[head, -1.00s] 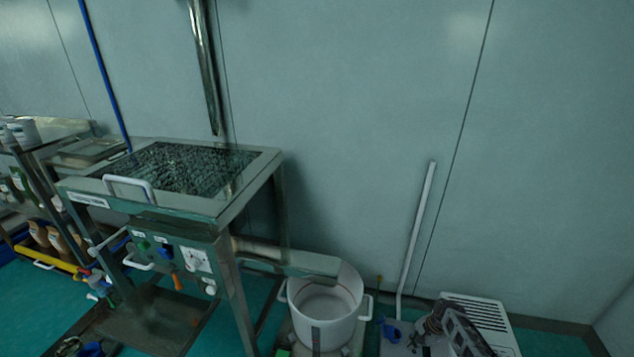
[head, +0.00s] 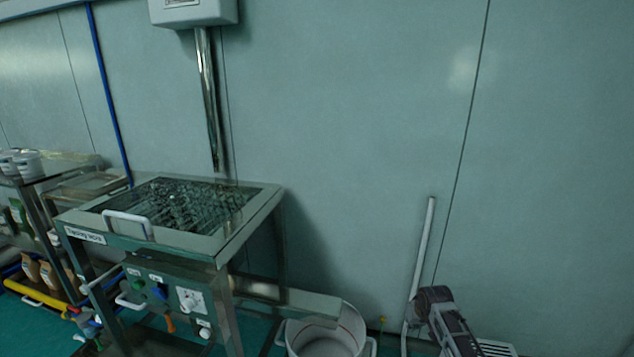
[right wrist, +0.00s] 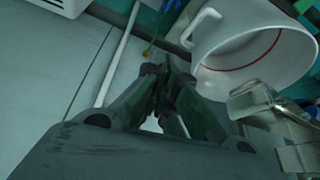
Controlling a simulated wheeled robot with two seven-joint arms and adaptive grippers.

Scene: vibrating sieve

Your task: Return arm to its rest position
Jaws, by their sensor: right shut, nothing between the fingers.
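My right gripper (right wrist: 165,75) shows in the right wrist view with its fingers together and nothing between them. Its tips appear beside the white pot (right wrist: 240,45), which has a handle and a red line inside; I cannot tell how far apart they are. In the head view part of my right arm (head: 445,318) comes in at the bottom right. My left gripper is in neither view.
The vibrating sieve (head: 235,235) stands at the left on metal legs, with a control panel (head: 165,290). The white pot (head: 325,340) is under its chute (head: 290,297). A white pipe (head: 422,255) stands by the wall near my right arm.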

